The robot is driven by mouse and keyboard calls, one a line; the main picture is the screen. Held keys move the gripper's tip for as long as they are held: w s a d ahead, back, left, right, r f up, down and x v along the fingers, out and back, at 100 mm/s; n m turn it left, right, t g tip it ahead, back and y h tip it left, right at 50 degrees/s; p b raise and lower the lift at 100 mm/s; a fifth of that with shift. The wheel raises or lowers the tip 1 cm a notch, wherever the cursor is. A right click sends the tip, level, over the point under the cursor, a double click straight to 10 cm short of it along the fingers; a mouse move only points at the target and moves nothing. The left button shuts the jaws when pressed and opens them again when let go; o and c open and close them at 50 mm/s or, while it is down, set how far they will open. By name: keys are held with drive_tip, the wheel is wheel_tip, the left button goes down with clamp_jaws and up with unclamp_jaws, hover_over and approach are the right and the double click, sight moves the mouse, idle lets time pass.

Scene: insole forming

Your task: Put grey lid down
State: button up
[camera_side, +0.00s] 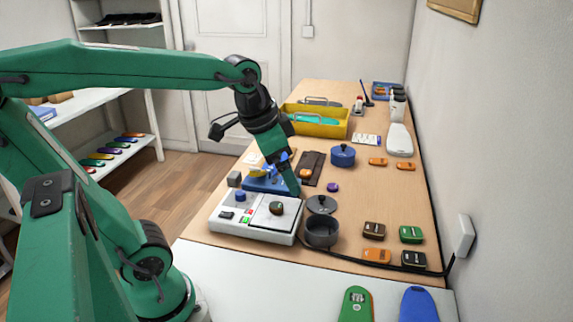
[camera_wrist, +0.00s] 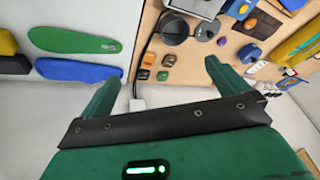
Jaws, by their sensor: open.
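The grey lid (camera_side: 321,204) is round and dark grey with a small knob. It lies on the wooden table just behind the open grey pot (camera_side: 322,233), and nothing holds it. In the wrist view the lid (camera_wrist: 207,30) lies right beside the pot (camera_wrist: 173,29). My gripper (camera_side: 294,190) is left of the lid in the side view, above the area by the white machine, and apart from the lid. In the wrist view my gripper (camera_wrist: 162,70) has its fingers wide apart with nothing between them.
A white machine (camera_side: 255,232) with buttons stands left of the pot. A blue lidded pot (camera_side: 342,155) and a purple piece (camera_side: 332,187) are farther back. Several small coloured blocks, including a green one (camera_side: 411,234), lie right. A yellow tray (camera_side: 318,127) stands behind.

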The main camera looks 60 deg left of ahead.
drive_tip(key=s+d+f+n+t, duration=0.1)
drive_tip(key=s+d+f+n, duration=0.1)
drive_tip(key=s, duration=0.4)
drive_tip(key=shift+n, duration=0.4)
drive_tip(key=w+a+f+m+g, duration=0.1)
drive_tip(key=w+a+m+g, duration=0.1)
drive_tip(key=w+a+m, duration=0.2)
drive_tip(key=w+a+m+g, duration=0.3)
drive_tip(key=w+a+m, duration=0.2)
drive_tip(key=a, duration=0.8)
drive_tip(key=w, duration=0.3)
drive_tip(key=shift+w+a+f, duration=0.25)
drive_tip(key=shift+w+f, duration=0.1)
drive_tip(key=shift+w, duration=0.05)
drive_tip(key=shift+f, duration=0.1)
drive_tip(key=shift+f, duration=4.95)
